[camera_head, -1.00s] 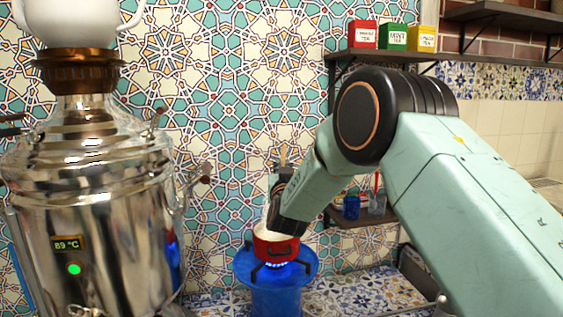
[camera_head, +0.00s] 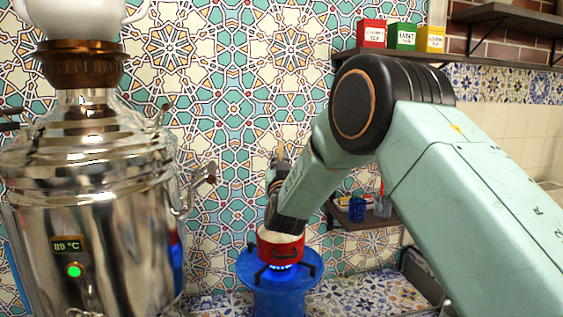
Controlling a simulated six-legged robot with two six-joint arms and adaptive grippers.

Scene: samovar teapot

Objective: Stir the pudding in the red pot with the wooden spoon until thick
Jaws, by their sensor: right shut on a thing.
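The red pot (camera_head: 281,252) sits on a blue burner (camera_head: 277,293) with a blue flame under it. Pale pudding (camera_head: 272,236) shows at the pot's rim. My right gripper (camera_head: 280,212) is directly above the pot, pointing down, and partly hidden behind its own arm. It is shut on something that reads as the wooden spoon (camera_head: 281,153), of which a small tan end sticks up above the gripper. The spoon's lower end is hidden. My left gripper is not in view.
A large shiny samovar (camera_head: 95,210) with an 89 °C display and green light stands at the left. Red, green and yellow tea boxes (camera_head: 402,37) are on the upper right shelf. A blue glass (camera_head: 356,209) stands on the lower shelf behind my right arm.

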